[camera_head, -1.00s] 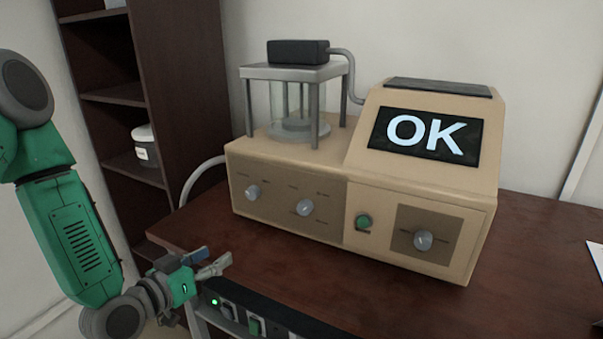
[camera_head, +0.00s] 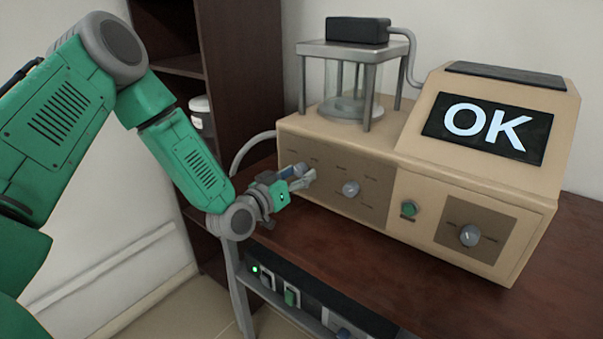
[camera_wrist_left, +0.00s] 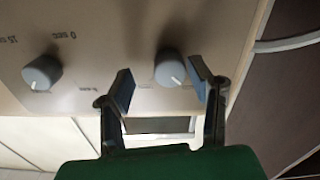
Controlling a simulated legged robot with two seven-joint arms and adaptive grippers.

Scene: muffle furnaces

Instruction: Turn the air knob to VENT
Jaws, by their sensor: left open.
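The beige machine (camera_head: 340,140) has several grey knobs on its brown front panels. My left gripper (camera_head: 305,176) is open in front of the leftmost knob, which it hides in the head view. In the left wrist view this knob (camera_wrist_left: 170,68) shows between the two open fingers, closer to the right finger; I cannot tell if they touch. A second knob (camera_head: 350,188) is beside it and also shows in the left wrist view (camera_wrist_left: 42,72). Another knob (camera_head: 470,235) is on the right panel. The labels are too small to tell which knob is air. My right gripper is out of view.
A green button (camera_head: 409,208) sits between the panels. The screen (camera_head: 487,127) reads OK. A glass chamber (camera_head: 352,88) stands on the machine. A dark shelf (camera_head: 240,80) is behind my left arm. A power strip (camera_head: 290,295) runs below the table's (camera_head: 400,258) front edge.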

